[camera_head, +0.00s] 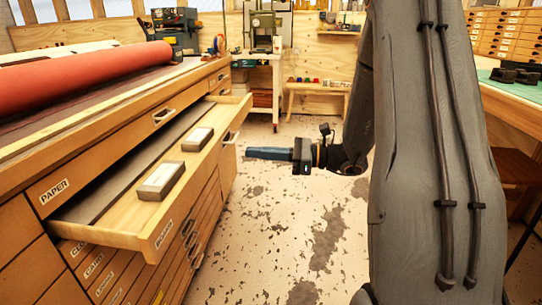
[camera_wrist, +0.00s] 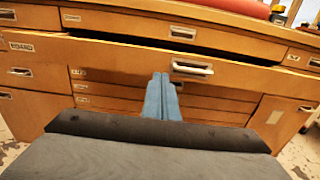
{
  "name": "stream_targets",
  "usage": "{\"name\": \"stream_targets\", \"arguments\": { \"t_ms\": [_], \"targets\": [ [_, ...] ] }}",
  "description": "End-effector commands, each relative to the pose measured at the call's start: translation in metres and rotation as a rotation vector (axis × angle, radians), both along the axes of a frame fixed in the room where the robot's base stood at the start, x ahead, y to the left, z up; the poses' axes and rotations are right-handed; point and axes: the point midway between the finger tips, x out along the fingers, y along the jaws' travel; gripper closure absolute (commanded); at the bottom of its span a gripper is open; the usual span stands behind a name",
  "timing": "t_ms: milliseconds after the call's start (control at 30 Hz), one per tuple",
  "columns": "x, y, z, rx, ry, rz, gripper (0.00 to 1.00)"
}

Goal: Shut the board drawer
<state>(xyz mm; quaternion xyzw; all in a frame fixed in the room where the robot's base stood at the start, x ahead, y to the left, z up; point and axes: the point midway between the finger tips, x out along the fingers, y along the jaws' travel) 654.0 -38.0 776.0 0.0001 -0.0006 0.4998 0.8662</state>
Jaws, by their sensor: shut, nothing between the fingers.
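The board drawer (camera_head: 198,180) stands pulled out of the wooden cabinet in the head view, with a label on its front and a metal handle (camera_head: 231,138). Two pale blocks (camera_head: 160,180) (camera_head: 197,139) lie in it. In the wrist view the drawer front (camera_wrist: 125,60) spans the picture, with a dark gap above it and its handle (camera_wrist: 192,67) just right of and above my fingertips. My gripper (camera_head: 249,153) has blue fingers closed together and empty, pointing at the drawer front from the right. A small gap seems to separate them. The fingers also show in the wrist view (camera_wrist: 161,78).
A red roll (camera_head: 80,78) lies on the cabinet top. Shut drawers (camera_head: 190,235) lie below the open one. A workbench (camera_head: 510,95) stands at the right and a machine stand (camera_head: 260,80) at the back. The speckled floor between is clear.

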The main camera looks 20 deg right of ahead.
Motion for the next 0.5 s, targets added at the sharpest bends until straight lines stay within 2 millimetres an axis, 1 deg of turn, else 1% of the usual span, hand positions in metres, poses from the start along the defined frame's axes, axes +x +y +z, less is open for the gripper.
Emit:
{"name": "stream_targets", "arguments": {
  "t_ms": [33, 200, 300, 500],
  "targets": [
    [0.005, 0.011, -0.001, 0.0, 0.0, 0.005, 1.0],
    [0.02, 0.037, -0.001, -0.001, 0.0, 0.004, 1.0],
    [0.027, 0.049, -0.001, -0.001, 0.0, 0.004, 1.0],
    [0.035, 0.061, -0.001, -0.001, 0.0, 0.001, 1.0]
  ]
}}
